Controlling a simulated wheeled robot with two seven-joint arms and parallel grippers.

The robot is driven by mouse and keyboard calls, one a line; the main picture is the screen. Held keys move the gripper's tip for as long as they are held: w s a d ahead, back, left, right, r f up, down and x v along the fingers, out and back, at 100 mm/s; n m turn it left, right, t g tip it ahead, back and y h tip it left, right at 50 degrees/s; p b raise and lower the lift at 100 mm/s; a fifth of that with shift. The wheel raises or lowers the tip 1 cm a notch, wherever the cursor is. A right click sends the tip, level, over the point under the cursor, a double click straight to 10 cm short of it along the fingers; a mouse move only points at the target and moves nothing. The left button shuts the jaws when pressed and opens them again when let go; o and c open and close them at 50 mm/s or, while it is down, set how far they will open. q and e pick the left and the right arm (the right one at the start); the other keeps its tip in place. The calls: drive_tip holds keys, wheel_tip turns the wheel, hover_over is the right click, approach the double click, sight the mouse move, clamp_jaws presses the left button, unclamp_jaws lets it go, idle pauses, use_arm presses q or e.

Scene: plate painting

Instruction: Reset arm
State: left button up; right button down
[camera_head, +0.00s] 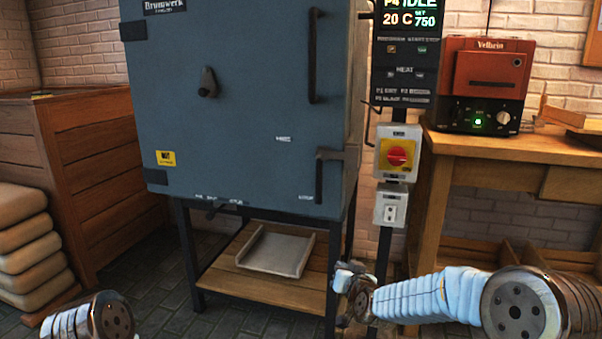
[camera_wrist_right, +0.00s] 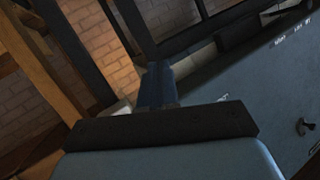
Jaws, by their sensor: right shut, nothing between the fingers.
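My right arm comes in from the lower right in the head view, and its gripper (camera_head: 352,290) is in front of the kiln's stand at the lower middle. In the right wrist view the gripper's fingers (camera_wrist_right: 157,85) are together, with nothing seen between them. Only a joint of my left arm (camera_head: 88,318) shows at the bottom left of the head view; its gripper is out of the frame. The large blue-grey kiln (camera_head: 245,105) stands with its door shut behind my right gripper.
A post with a control panel (camera_head: 405,55) and a red-yellow switch (camera_head: 398,155) stands right of the kiln. A metal tray (camera_head: 277,252) lies on the wooden shelf below. A red device (camera_head: 485,82) is on a workbench (camera_head: 490,143). Stacked sacks (camera_head: 28,245) are at left.

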drive_tip(key=s+d+f+g+p, duration=0.1)
drive_tip(key=s+f+g, duration=0.1)
drive_tip(key=s+f, duration=0.35)
drive_tip(key=s+f+g, duration=0.2)
drive_tip(key=f, duration=0.6)
drive_tip(key=s+f+g+p, duration=0.1)
drive_tip(key=s+f+g, duration=0.3)
drive_tip(key=s+f, duration=0.4)
drive_tip(key=s+f+g+y+p, duration=0.1)
drive_tip(key=s+f+g, duration=0.4)
drive_tip(key=s, duration=1.7)
wheel_tip(320, 180, down, 3)
drive_tip(key=shift+f+g, duration=0.15)
drive_tip(key=shift+g, duration=0.15)
